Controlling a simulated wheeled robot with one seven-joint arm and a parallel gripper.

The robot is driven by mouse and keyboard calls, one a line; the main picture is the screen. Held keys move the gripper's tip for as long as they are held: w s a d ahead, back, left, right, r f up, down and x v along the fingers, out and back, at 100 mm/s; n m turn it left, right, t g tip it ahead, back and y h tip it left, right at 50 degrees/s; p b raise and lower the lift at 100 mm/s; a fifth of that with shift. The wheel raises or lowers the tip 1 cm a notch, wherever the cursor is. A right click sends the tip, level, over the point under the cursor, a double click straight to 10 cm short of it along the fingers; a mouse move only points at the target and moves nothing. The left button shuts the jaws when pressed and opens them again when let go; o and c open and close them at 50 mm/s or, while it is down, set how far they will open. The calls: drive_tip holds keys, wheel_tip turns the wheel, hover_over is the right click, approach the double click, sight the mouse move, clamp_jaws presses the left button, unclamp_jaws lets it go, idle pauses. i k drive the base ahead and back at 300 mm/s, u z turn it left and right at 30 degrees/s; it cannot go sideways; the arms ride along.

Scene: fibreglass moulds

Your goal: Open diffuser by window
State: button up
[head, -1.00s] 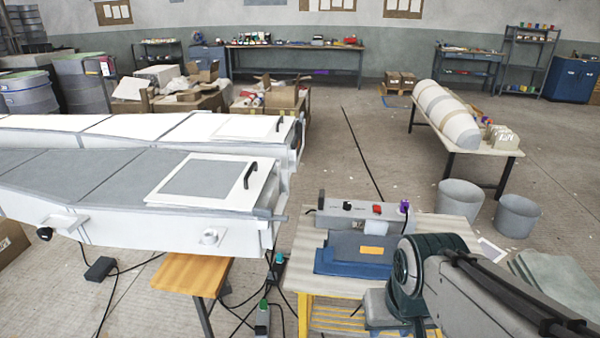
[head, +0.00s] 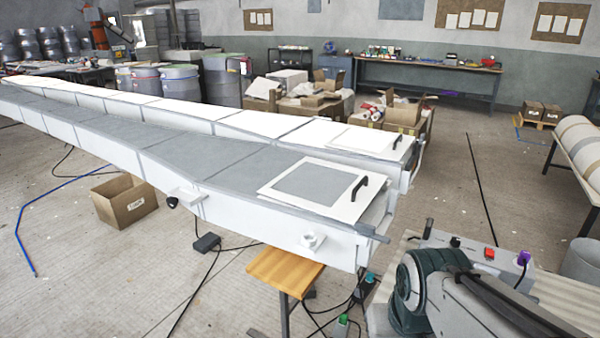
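On the near mould's right end lies a flat white square panel (head: 268,192) with a grey middle and a black handle (head: 359,188). A similar white panel (head: 352,139) with a black handle (head: 397,141) lies on the far mould. Both panels lie flat. I cannot tell which thing is the diffuser, and no window shows. My arm is at the lower right; my gripper is out of view.
A worktop with a grey switch box (head: 470,252) stands at the lower right, beside my arm. A wooden stool (head: 283,270) and loose cables are below the near mould. Cardboard boxes (head: 405,115) stand behind the moulds. Floor is open at the lower left.

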sight(342, 193)
drive_tip(key=u, duration=0.35)
drive_tip(key=i, duration=1.3)
drive_tip(key=z, duration=0.8)
